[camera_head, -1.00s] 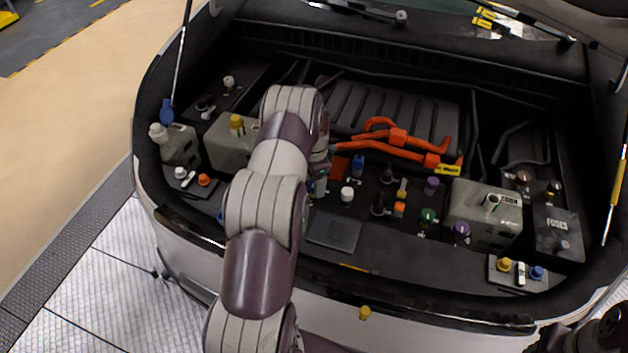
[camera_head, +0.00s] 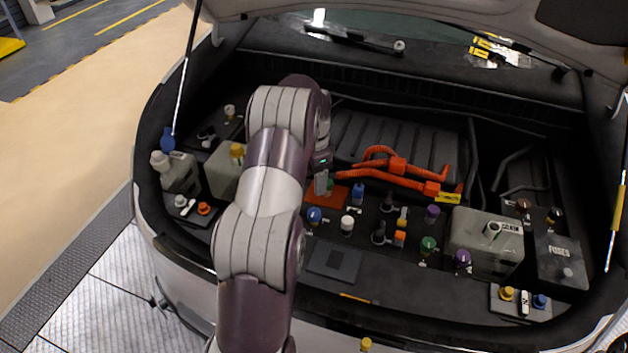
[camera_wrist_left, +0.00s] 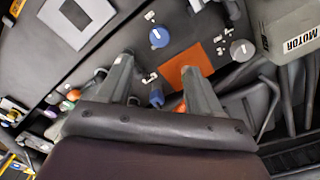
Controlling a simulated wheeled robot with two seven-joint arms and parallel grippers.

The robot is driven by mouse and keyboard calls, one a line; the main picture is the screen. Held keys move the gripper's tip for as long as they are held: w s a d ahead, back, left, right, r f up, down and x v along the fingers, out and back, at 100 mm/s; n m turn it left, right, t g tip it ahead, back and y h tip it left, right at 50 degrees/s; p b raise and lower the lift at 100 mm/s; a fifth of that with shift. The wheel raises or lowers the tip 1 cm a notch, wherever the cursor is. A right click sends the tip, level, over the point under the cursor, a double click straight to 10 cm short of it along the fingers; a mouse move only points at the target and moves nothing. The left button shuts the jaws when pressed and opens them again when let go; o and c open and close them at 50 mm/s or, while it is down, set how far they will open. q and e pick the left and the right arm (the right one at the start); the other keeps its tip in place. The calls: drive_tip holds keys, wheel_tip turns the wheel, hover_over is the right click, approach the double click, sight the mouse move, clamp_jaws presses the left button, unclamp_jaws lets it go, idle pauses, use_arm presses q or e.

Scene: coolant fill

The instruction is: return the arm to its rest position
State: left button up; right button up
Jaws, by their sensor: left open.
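My left arm reaches from the bottom of the head view over the open engine bay. My left gripper (camera_head: 322,183) is small and partly hidden behind its wrist there, above the orange-red pad (camera_head: 332,196). In the left wrist view the two fingers of the left gripper (camera_wrist_left: 158,70) stand apart with nothing between them. Below them lie the orange-red pad (camera_wrist_left: 186,68), a blue cap (camera_wrist_left: 159,37) and a smaller blue part (camera_wrist_left: 156,97). My right gripper is not in view.
The bay holds a tank at right (camera_head: 485,243), a fuse box (camera_head: 560,262), orange cables (camera_head: 400,170), several coloured caps and a white bottle (camera_head: 178,172) at left. A prop rod (camera_head: 183,75) stands at left. The raised hood (camera_head: 430,12) hangs above.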

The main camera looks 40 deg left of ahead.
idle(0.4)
use_arm(q)
drive_tip(key=s+d+r+n, duration=0.2)
drive_tip(key=s+d, duration=0.8)
drive_tip(key=d, duration=0.1)
drive_tip(key=s+d+r+n+t, duration=0.1)
drive_tip(key=s+d+n, duration=0.2)
drive_tip(key=s+d, duration=0.7)
drive_tip(key=shift+d+r, duration=0.4)
drive_tip(key=shift+d, duration=0.8)
drive_tip(key=shift+s, duration=0.15)
